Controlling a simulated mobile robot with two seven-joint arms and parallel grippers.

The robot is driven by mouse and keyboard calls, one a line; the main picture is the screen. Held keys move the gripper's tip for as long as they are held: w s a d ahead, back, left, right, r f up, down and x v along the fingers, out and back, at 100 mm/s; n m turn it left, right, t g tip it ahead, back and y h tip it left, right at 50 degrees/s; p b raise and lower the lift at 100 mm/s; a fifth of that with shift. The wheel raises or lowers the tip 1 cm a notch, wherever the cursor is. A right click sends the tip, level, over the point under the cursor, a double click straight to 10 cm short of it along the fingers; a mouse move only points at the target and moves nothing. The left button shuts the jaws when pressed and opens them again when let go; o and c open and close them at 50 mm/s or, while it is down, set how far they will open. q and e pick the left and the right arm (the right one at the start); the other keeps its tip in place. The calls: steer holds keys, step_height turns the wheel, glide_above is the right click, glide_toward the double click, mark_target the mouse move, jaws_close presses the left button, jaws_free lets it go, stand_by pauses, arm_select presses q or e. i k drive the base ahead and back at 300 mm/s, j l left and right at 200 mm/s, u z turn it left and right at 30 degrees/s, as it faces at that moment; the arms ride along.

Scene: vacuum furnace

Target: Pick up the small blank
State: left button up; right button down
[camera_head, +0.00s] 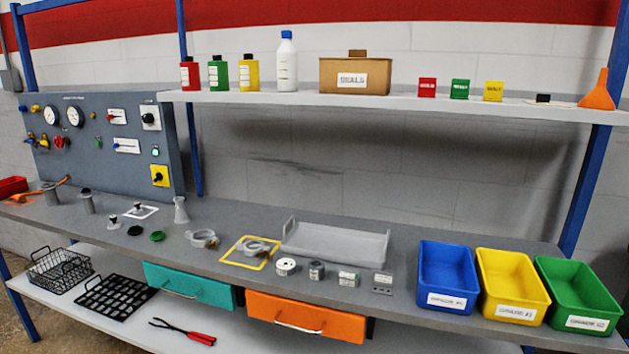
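No label in view names the small blank, and I cannot tell for sure which part it is. Two small grey pieces with dark knobs stand on the left of the bench: one knobbed piece (112,221) on bare bench, another knobbed piece (139,210) at a white-outlined square. A black disc (135,231) and a green disc (157,236) lie flat in front of them. Small metal parts, among them a round one (286,266) and a block (382,283), stand in a row near the front edge. Neither of my grippers is in view.
A grey tray (336,258), clamp rings (203,238) and a grey conical piece (181,211) stand on the bench (225,220). Blue (447,250), yellow (512,260) and green (578,270) bins stand at the right. A shelf (390,101) overhangs the back. A control panel (100,145) stands behind at left.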

mark_target(139, 210)
steer(key=u, duration=1.25)
steer(key=i+j+z, duration=0.15)
steer(key=z, duration=0.25)
steer(key=i+j+z, duration=0.15)
steer(key=z, duration=0.2)
steer(key=i+j+z, duration=0.15)
steer(key=z, duration=0.25)
steer(key=i+j+z, duration=0.1)
steer(key=j, duration=0.35)
steer(key=i+j+z, duration=0.1)
steer(key=j, duration=0.35)
steer(key=i+j+z, duration=0.1)
steer(key=j, duration=0.35)
steer(key=i+j+z, duration=0.15)
steer(key=j, duration=0.3)
steer(key=i+j+z, duration=0.1)
steer(key=j, duration=0.35)
